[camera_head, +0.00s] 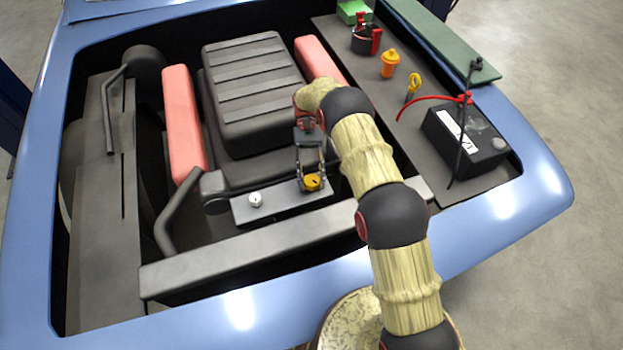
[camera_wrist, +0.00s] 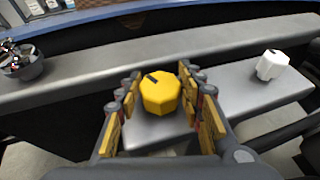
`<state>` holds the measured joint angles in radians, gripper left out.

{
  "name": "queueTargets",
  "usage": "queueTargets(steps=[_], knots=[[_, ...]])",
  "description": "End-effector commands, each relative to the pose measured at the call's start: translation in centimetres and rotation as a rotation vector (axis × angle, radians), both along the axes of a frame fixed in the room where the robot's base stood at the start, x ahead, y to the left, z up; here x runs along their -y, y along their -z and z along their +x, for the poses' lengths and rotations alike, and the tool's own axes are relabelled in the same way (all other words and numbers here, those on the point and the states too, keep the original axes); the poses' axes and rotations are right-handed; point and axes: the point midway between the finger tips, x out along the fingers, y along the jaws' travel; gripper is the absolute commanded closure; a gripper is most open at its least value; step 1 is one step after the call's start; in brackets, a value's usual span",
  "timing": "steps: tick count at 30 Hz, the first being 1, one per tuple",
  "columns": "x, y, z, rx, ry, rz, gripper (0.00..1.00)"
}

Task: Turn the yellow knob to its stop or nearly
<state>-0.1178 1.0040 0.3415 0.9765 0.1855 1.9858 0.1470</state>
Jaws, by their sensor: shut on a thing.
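The yellow knob (camera_head: 312,182) sits on the right end of a grey panel (camera_head: 283,205) in the car's engine bay. In the wrist view the yellow knob (camera_wrist: 160,93) is faceted, with a dark mark on its top pointing to the upper left. My gripper (camera_head: 312,178) reaches down over the knob from above, one finger on each side. In the wrist view my gripper (camera_wrist: 163,105) is shut on the knob, though the exact contact is hard to see.
A white knob (camera_head: 255,199) stands on the panel left of the yellow one. A grey crossbar (camera_head: 285,240) runs along the front. A black battery (camera_head: 465,140), an orange cap (camera_head: 390,63) and a yellow-handled dipstick (camera_head: 413,85) are at the right. The black engine cover (camera_head: 250,95) lies behind.

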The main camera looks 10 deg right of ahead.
Motion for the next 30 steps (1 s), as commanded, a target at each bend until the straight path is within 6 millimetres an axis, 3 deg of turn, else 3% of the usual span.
queueTargets(steps=[30], knots=[[-0.02,-0.21,-0.05,-0.001,-0.908,0.000,0.88]])
